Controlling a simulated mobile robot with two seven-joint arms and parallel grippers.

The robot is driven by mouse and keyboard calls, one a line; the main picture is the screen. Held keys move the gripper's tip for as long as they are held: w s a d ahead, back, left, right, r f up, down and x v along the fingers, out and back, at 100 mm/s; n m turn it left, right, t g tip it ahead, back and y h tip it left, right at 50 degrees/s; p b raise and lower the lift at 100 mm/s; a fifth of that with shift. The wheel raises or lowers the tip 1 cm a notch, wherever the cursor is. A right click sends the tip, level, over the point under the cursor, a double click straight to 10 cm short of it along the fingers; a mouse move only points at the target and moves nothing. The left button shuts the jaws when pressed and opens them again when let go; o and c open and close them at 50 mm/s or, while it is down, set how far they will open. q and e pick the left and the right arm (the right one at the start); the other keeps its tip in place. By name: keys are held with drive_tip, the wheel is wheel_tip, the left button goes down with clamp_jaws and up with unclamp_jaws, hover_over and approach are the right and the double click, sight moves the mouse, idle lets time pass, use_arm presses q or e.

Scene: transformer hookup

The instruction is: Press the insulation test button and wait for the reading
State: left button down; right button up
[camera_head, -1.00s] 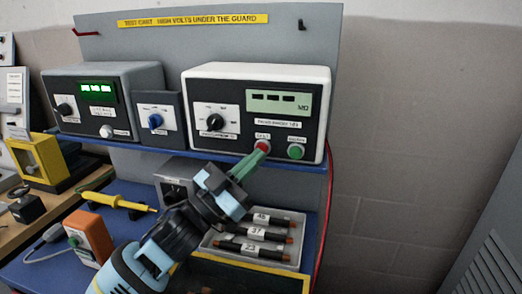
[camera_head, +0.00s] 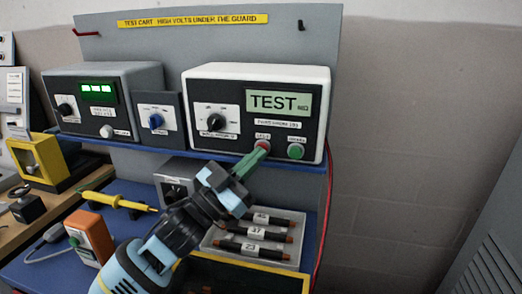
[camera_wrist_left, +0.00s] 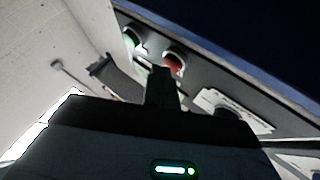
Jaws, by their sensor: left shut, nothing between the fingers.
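The insulation tester (camera_head: 258,75) is a white-topped box with a dark front on the cart's upper shelf. Its display (camera_head: 277,102) reads "TEST" with small marks at the lower right. A red button (camera_head: 263,145) and a green button (camera_head: 296,151) sit below the display. My left gripper (camera_head: 257,156) is shut and empty, with its green fingertips at the red button; they appear to touch it. In the left wrist view the red button (camera_wrist_left: 173,63) shows just beyond the fingertips (camera_wrist_left: 161,75), and the green button (camera_wrist_left: 131,38) is beside it. My right gripper is out of view.
A grey meter (camera_head: 108,92) with a green display and a small box with a blue knob (camera_head: 156,121) stand left of the tester. Below are a tray of numbered dark rods (camera_head: 253,233), a yellow probe (camera_head: 115,201) and an orange handheld unit (camera_head: 90,234).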

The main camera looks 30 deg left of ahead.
use_arm(q)
drive_tip(key=shift+s, duration=0.1)
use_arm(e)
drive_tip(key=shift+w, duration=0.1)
use_arm(q)
drive_tip(key=shift+s+d, duration=0.2)
drive_tip(key=shift+s, duration=0.55)
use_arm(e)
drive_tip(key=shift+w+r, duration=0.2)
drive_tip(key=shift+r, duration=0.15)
use_arm(q)
drive_tip(key=s+d+p, duration=0.1)
drive_tip(key=s, duration=0.4)
drive_tip(key=shift+s+d, duration=0.3)
drive_tip(key=shift+s, duration=0.1)
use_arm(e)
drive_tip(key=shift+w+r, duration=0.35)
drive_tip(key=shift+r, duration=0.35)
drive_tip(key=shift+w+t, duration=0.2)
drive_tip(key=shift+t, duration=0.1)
